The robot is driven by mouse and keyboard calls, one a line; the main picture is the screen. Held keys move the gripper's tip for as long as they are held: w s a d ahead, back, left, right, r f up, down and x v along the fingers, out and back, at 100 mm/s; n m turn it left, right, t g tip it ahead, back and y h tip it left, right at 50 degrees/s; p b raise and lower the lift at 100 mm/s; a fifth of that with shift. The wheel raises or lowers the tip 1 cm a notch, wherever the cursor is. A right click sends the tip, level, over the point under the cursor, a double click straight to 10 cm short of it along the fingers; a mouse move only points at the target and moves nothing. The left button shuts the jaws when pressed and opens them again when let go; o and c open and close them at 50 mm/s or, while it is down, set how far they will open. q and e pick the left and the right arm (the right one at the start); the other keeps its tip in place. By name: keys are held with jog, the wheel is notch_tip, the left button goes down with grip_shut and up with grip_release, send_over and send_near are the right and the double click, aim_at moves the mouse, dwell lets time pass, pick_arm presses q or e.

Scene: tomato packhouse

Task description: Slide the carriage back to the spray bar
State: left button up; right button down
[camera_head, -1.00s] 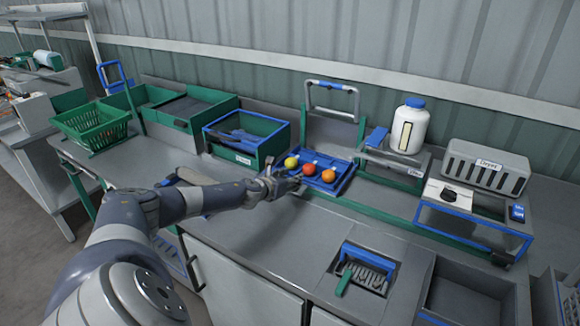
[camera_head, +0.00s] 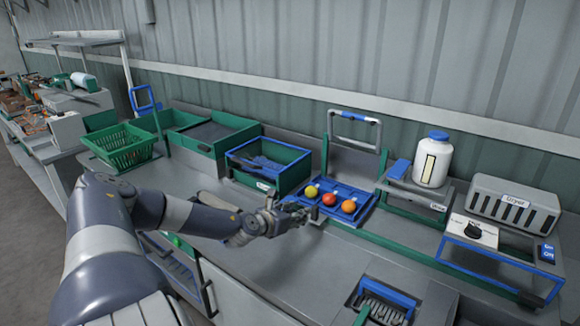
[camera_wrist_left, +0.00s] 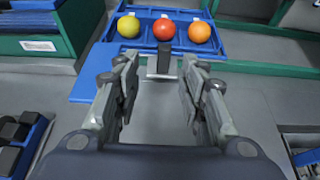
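The carriage, a blue tray (camera_head: 347,217), sits on the green rail and carries a yellow, a red and an orange tomato in a row. It also shows at the top of the left wrist view (camera_wrist_left: 235,42). A small dark upright handle (camera_wrist_left: 163,58) stands at its near edge. My left gripper (camera_head: 296,214) is at the carriage's near left side. In the left wrist view its fingers (camera_wrist_left: 160,88) are apart, with the handle ahead between them; I see no contact. My right gripper is out of view.
The dryer box (camera_head: 512,204) and a blue-framed stand (camera_head: 470,238) are farther right along the green rail (camera_head: 400,248). A green bin (camera_head: 262,180) is close left of the carriage. A blue-gripped arch (camera_head: 353,120) rises behind. A brush recess (camera_head: 385,298) is in front.

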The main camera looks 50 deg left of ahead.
pick_arm(q)
jog(key=shift+v, duration=1.3)
